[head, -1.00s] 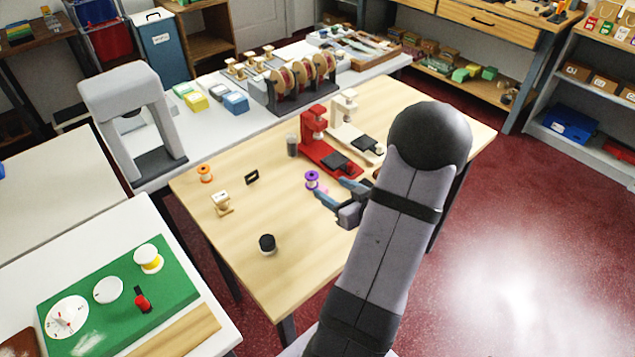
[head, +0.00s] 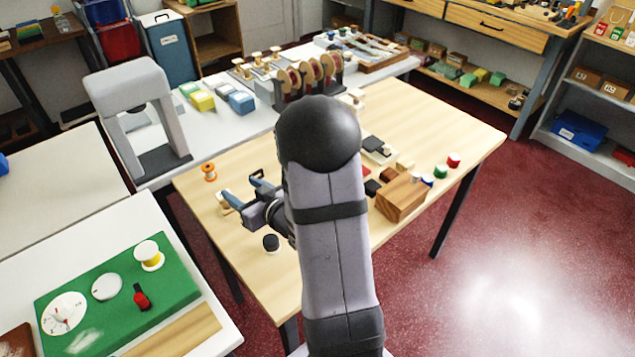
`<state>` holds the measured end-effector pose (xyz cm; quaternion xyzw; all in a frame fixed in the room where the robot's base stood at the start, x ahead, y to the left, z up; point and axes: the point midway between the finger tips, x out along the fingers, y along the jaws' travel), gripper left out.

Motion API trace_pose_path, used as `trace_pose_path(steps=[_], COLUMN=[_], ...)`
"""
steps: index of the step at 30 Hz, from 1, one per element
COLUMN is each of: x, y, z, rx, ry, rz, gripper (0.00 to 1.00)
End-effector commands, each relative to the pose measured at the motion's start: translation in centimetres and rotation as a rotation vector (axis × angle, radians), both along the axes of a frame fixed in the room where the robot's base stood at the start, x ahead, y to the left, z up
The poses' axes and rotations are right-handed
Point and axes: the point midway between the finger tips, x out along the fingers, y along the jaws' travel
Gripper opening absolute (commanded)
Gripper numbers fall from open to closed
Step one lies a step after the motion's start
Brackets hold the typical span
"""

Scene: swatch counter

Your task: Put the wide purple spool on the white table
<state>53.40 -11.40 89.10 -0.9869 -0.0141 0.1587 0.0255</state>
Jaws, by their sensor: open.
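The wide purple spool is not visible now; a second ago it stood on the wooden table (head: 330,245), in the area that my arm now covers. My gripper (head: 243,191) is open over the left part of that table, with no spool seen between its fingers. An orange spool (head: 209,172) stands just beyond it to the left. White tables stand at the back (head: 222,128), at the left (head: 50,180) and at the front left (head: 80,250).
A black-topped jar (head: 271,243) stands close below my gripper. A wooden block (head: 402,198) with red (head: 453,160), green (head: 440,171) and blue (head: 427,180) spools near it is at the right.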

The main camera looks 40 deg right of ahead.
Motion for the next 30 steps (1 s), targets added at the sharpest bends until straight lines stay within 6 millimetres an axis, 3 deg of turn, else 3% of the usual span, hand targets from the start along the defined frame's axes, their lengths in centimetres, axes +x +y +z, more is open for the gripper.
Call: trace_pose_path(steps=[5, 9, 15, 20, 30], x=[-1.2, -3.7, -7.4, -8.8, -8.0], y=[-5.7, -10.5, -14.8, -16.1, -16.7], z=[-0.2, -0.9, -1.7, -2.1, -2.4], rx=[0.026, 0.035, 0.031, 0.002, -0.025], ry=[0.005, 0.024, 0.056, 0.083, 0.093], rz=[-0.288, -0.517, -0.749, -0.818, -0.804], gripper=[0.53, 0.53, 0.53, 0.53, 0.53])
